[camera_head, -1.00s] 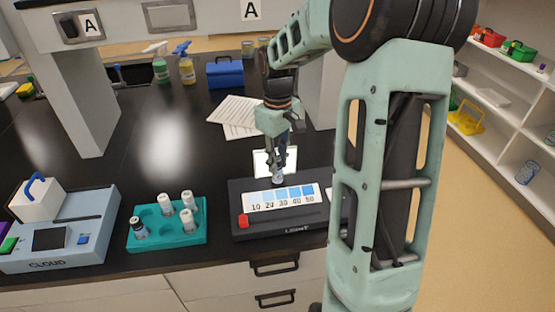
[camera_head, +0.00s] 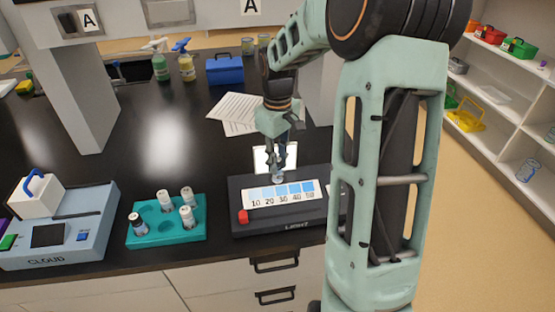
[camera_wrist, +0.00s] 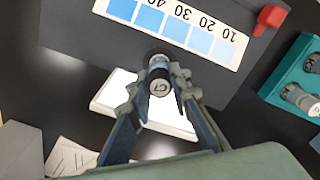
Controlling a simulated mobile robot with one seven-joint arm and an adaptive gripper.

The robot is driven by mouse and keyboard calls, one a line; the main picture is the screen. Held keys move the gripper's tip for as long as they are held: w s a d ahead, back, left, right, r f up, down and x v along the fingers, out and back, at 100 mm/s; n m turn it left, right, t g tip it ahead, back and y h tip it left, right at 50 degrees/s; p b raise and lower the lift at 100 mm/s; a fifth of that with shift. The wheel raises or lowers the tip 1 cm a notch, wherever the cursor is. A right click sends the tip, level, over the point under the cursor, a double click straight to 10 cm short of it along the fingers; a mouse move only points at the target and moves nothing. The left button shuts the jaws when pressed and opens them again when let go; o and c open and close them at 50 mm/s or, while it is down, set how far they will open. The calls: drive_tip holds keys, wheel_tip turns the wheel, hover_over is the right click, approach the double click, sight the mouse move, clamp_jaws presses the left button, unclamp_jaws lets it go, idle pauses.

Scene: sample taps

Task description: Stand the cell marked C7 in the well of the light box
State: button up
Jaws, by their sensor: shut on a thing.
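The cell marked C7 (camera_wrist: 159,87) shows its C7 cap in the wrist view. My gripper (camera_wrist: 160,82) is shut on it, one finger on each side. The light box (camera_wrist: 75,35) is a dark box with a blue shade strip marked 10 to 50 and a red knob; it also shows in the head view (camera_head: 245,182). In the head view my gripper (camera_head: 279,163) points down at the box's back edge, before the lit white panel (camera_head: 262,158). The cell's lower end is at the well; I cannot tell whether it is seated.
A teal rack (camera_head: 150,240) with several capped cells stands left of the light box. A grey-blue CLOUD device (camera_head: 85,235) is further left. Papers (camera_head: 228,115) lie behind my gripper. The black bench between them is clear.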

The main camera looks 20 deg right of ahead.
idle(0.4)
drive_tip(key=shift+f+b, duration=0.3)
drive_tip(key=shift+f, duration=0.3)
drive_tip(key=o, duration=1)
drive_tip(key=shift+r, duration=0.1)
drive_tip(key=shift+c, duration=0.6)
drive_tip(key=shift+o, duration=1.1)
drive_tip(key=shift+d, duration=0.1)
drive_tip(key=shift+w+r, duration=0.1)
drive_tip(key=shift+r, duration=0.05)
drive_tip(key=shift+c, duration=0.3)
